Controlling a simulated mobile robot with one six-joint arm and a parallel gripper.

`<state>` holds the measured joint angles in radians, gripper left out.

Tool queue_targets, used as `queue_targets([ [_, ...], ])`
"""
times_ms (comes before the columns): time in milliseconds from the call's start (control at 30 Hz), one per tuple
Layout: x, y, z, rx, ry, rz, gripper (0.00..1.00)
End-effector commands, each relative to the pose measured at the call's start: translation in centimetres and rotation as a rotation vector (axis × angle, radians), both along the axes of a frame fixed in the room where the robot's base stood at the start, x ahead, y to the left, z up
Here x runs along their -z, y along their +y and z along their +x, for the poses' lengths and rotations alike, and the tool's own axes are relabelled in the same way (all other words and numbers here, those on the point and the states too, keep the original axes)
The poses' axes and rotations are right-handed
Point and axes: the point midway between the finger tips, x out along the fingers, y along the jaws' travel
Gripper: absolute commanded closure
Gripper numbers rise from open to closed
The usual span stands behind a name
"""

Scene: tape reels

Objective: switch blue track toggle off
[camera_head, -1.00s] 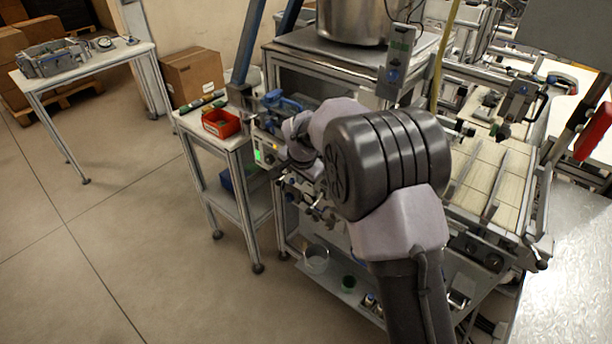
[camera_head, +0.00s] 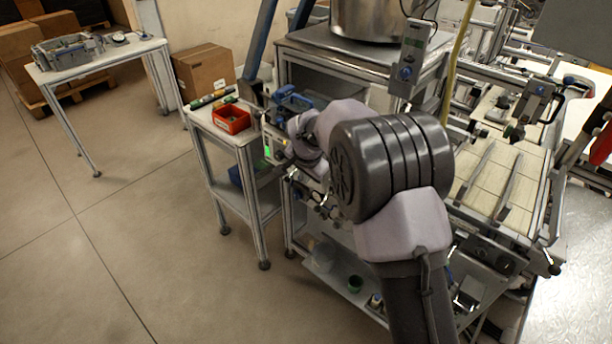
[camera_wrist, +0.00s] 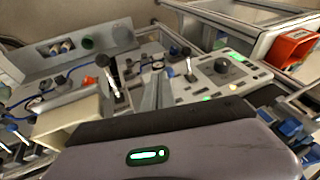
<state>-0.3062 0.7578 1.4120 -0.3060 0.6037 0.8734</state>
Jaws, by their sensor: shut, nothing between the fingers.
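In the wrist view a control panel carries several lever toggles. One toggle with a black handle (camera_wrist: 112,74) stands left of my fingers; another dark-tipped toggle (camera_wrist: 188,62) stands to their right. Small blue parts show at the bases of some toggles, such as the left blue-based toggle (camera_wrist: 60,82). I cannot tell for sure which is the blue track toggle or how it is set. My gripper (camera_wrist: 154,88) is shut and empty, pointing over the panel between the two dark levers. I cannot tell whether it touches one. In the head view my arm hides it.
A red bin (camera_head: 232,119) sits on a small side table left of the machine; it also shows in the wrist view (camera_wrist: 290,48). A steel pot (camera_head: 372,18) stands above.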

Motion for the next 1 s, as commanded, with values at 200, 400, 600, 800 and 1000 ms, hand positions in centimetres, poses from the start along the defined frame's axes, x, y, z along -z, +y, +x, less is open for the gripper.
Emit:
queue_targets([
  [200,0.3,0.1,-0.1,0.000,0.000,0.000,1.00],
  [400,0.6,0.2,-0.3,0.000,0.000,0.000,1.00],
  [600,1.5,0.5,-0.6,-0.001,0.000,0.000,1.00],
  [800,2.9,0.9,-1.1,-0.001,0.001,0.000,1.00],
  [1000,2.9,0.9,-1.2,0.000,-0.001,0.001,1.00],
])
